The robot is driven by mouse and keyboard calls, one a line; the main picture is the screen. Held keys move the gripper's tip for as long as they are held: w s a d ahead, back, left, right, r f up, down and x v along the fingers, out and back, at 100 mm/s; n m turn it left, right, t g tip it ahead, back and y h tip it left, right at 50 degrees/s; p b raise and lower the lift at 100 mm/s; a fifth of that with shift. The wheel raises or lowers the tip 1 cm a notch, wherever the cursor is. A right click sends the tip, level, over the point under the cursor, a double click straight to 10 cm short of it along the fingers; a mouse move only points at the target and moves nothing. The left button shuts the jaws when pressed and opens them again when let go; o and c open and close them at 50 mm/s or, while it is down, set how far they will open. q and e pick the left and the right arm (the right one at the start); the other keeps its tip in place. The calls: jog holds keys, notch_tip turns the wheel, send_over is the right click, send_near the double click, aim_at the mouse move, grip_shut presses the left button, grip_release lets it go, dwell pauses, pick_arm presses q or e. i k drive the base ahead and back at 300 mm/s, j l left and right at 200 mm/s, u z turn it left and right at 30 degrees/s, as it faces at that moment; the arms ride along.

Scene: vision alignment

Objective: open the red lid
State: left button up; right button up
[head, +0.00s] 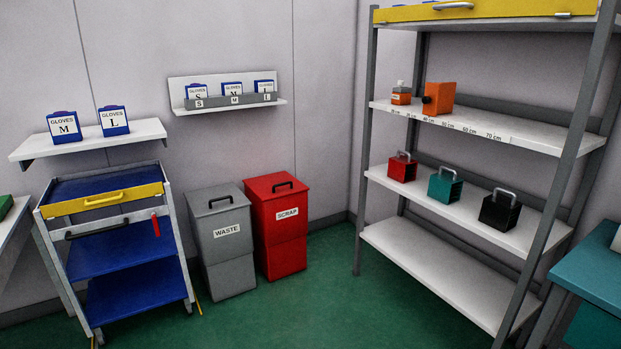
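The red bin labelled SCRAP (287,237) stands on the floor left of the shelf rack, against the wall. A small red box with a handle (402,169) also sits on the rack. Neither of my grippers shows in the head view.
A blue trolley with a yellow drawer front (102,200) stands left of the bins. The grey rack (364,150) stands on the right, with a teal table (597,272) beside it. The green floor (300,320) in front of the bins is clear.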

aim_at(269, 188)
jog(key=i, duration=2.35)
jog(key=i+u, duration=0.15)
jog(key=i, duration=0.4)
jog(key=i+l+u, duration=0.2)
jog(key=i, duration=0.3)
jog(key=i+l+u, duration=0.15)
jog(key=i, duration=0.35)
